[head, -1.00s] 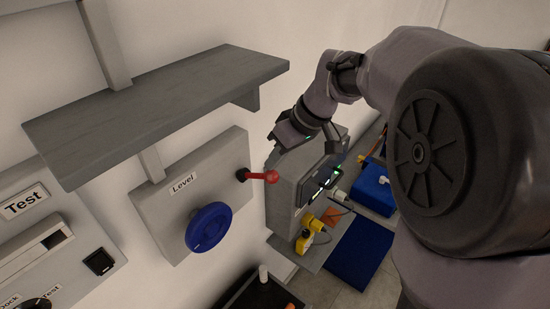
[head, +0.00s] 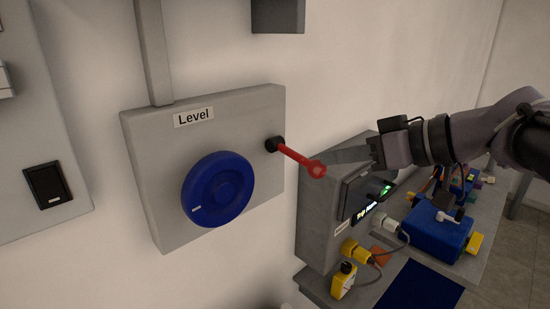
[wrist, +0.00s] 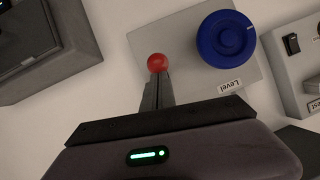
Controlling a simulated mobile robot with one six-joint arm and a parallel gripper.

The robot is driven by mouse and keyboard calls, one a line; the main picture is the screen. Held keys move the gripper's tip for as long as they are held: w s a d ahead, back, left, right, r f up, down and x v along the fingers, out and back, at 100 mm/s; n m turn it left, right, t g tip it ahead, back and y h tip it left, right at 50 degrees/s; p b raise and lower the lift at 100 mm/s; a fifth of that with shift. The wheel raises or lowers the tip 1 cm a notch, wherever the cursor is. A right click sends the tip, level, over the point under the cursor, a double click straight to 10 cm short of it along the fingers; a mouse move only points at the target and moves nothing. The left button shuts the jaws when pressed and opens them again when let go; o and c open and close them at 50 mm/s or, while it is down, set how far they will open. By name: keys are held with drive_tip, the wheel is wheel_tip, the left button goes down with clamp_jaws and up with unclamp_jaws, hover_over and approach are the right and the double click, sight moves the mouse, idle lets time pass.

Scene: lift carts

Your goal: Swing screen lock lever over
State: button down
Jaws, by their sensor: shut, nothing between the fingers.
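A red lever (head: 298,157) with a round knob sticks out from a black pivot on the right side of the grey panel (head: 150,140) marked Level. In the head view it points right and slightly down. My gripper (head: 328,158) comes in from the right, its fingers shut and empty, with the tips at the lever's knob. In the wrist view the red knob (wrist: 157,62) lies just beyond the tips of my gripper (wrist: 157,78) and hides the rest of the lever. I cannot tell whether the tips touch the knob.
A blue wheel (head: 217,189) is on the same panel, left of the lever. A grey box (head: 318,225) with a small lit screen (head: 366,211) stands below my gripper, with yellow (head: 355,252) and white (head: 385,227) plugs. A blue case (head: 437,222) stands further right.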

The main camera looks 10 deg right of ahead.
drive_tip(key=shift+t+y, duration=0.6)
wheel_tip(320, 180, down, 6)
drive_tip(key=b, duration=1)
drive_tip(key=shift+w+a+r, duration=0.1)
drive_tip(key=shift+w, duration=0.05)
